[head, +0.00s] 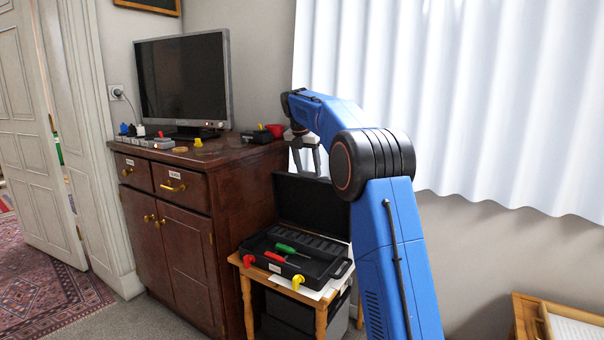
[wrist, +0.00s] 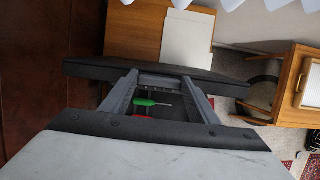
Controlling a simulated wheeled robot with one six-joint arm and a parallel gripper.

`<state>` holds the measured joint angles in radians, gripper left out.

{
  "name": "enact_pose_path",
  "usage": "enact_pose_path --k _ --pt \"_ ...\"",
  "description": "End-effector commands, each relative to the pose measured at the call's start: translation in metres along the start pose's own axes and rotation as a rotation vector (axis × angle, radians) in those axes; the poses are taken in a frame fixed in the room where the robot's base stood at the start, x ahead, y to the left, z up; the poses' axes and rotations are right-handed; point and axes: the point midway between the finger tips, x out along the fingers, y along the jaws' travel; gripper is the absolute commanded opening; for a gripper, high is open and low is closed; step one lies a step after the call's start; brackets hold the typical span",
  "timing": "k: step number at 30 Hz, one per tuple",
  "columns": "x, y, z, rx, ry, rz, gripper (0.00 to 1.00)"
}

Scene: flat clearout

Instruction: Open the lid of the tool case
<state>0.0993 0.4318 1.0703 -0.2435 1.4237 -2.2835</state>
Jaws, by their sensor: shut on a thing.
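A green screwdriver (head: 286,249) and a red-handled one (head: 275,257) lie in the tray. My gripper (head: 307,170) is at the lid's top edge and shut on it; the exact contact is partly hidden in the head view. In the wrist view my gripper (wrist: 160,82) shows its two fingers apart, with the dark lid edge (wrist: 235,82) across their tips and the green screwdriver (wrist: 152,102) between them.
A dark wooden cabinet (head: 190,232) with a monitor (head: 184,83) and small items on top stands close to the case's left. The white curtain (head: 470,100) hangs behind my arm. Another wooden piece (head: 560,316) is at the lower right. Carpeted floor is free at the left.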

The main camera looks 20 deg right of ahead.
Motion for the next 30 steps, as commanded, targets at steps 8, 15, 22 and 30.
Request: enact_pose_path --k 8,15,22,30 --pt "0.007 -0.001 0.02 0.001 -0.003 -0.002 0.14" --pt "0.008 -0.001 0.022 0.001 -0.003 -0.002 0.14" --pt "0.007 -0.001 0.022 0.001 -0.003 -0.003 0.57" --pt "0.007 -0.001 0.022 0.001 -0.002 -0.002 0.73"
